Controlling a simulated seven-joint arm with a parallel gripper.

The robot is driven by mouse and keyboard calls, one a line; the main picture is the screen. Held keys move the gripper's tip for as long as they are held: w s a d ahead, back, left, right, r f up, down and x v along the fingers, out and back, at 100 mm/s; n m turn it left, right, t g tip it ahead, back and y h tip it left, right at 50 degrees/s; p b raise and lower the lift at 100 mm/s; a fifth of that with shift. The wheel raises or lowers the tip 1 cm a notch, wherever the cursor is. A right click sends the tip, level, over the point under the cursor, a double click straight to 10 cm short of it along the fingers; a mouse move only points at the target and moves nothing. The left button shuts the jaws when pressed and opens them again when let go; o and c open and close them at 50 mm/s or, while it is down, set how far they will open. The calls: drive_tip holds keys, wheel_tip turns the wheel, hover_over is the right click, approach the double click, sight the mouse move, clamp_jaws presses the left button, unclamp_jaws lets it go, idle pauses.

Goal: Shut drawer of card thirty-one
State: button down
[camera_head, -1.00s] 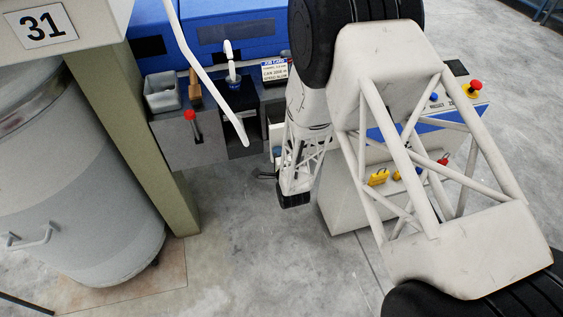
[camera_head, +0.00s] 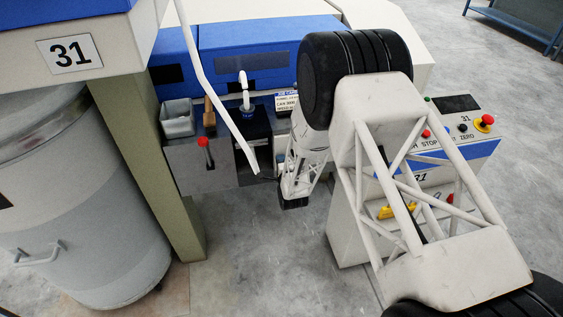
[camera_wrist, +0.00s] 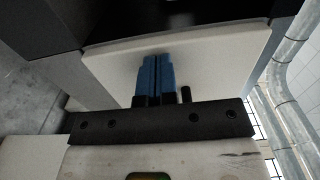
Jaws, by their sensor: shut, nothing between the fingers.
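My gripper (camera_wrist: 157,62) shows in the wrist view with its two blue fingers pressed together and empty. The fingers point at a pale flat panel (camera_wrist: 215,58), which looks like the drawer front, below a dark edge. Whether the fingertips touch it I cannot tell. In the head view my arm hangs down beside the blue machine, and its dark lower end (camera_head: 293,202) is near the machine's front. The fingers are hidden there, and my arm covers the drawer, so how far it stands out is unclear.
A 31 sign (camera_head: 70,53) hangs above a large grey can (camera_head: 85,210) at left, beside a green post (camera_head: 150,170). A red-knobbed lever (camera_head: 204,150) and white curved bar (camera_head: 215,90) are near. A console (camera_head: 470,150) stands right. The floor between is clear.

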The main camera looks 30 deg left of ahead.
drive_tip(key=shift+w+a+r, duration=0.1)
drive_tip(key=shift+w+a, duration=0.1)
drive_tip(key=shift+w, duration=0.05)
drive_tip(key=v, duration=1.4)
drive_tip(key=shift+s+d, duration=0.2)
drive_tip(key=shift+s, duration=0.05)
idle(0.4)
